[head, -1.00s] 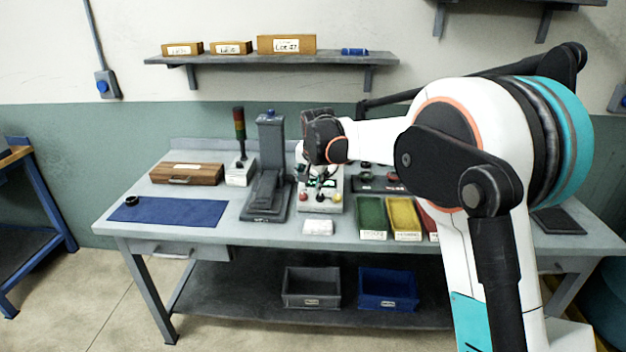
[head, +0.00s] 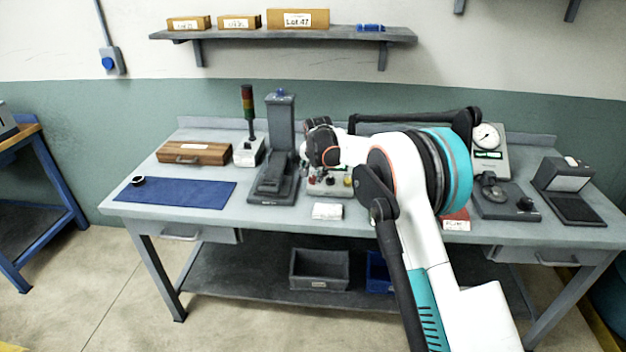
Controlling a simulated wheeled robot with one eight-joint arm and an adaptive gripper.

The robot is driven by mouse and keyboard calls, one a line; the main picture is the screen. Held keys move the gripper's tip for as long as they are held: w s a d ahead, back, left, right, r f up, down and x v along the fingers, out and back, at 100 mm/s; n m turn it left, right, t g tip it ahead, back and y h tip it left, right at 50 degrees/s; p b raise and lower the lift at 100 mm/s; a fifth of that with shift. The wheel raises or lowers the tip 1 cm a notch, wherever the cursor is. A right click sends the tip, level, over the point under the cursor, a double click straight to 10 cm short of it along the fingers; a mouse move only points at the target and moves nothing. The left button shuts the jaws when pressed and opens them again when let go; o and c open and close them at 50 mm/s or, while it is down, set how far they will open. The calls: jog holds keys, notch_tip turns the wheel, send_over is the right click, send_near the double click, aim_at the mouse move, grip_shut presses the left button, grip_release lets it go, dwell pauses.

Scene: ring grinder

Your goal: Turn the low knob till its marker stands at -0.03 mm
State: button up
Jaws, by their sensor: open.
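A small control panel (head: 330,188) stands on the bench right of the dark grey machine, with red and yellow controls on it. My gripper (head: 321,172) points down over this panel, its black wrist just above. The fingers are small and dark here and partly merge with the panel, and they look open with nothing held. The low knob, its marker and its scale cannot be made out; the gripper and arm cover much of the panel. I cannot tell whether the fingers touch a knob.
The dark grey machine (head: 279,140) and a signal tower (head: 248,118) stand close left of my gripper. A white block (head: 327,211) lies in front of the panel. A dial gauge (head: 487,137) stands at the right. The blue mat (head: 185,194) is mostly clear.

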aim_at(313, 178)
jog(key=shift+b+x, duration=0.3)
jog(key=shift+x, duration=1.75)
grip_shut()
